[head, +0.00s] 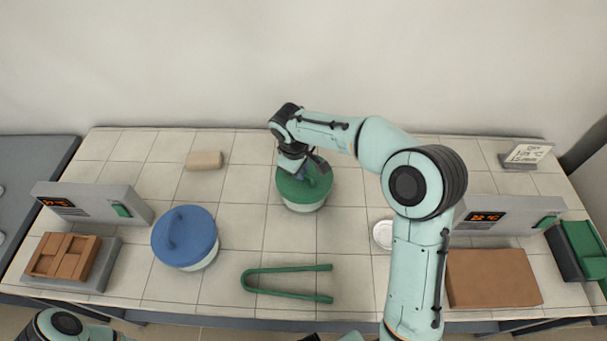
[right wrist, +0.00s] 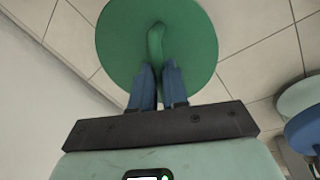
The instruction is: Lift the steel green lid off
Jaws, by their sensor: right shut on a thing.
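The green lid (head: 318,192) sits on a pale round pot (head: 305,208) at the middle of the tiled table. No clear gap shows between lid and pot. My right gripper (head: 312,168) reaches down onto the lid from above. In the right wrist view, the blue fingers of the right gripper (right wrist: 158,82) are shut on the curved green handle (right wrist: 155,42) of the lid (right wrist: 190,40). The lid hides the pot's inside. My left gripper is not in view; only part of my left arm shows at the lower left.
A blue-lidded pot (head: 185,236) stands at left. Green tongs (head: 290,270) lie in front. A white dish (head: 382,234) is beside my right arm. A beige block (head: 204,160) lies behind.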

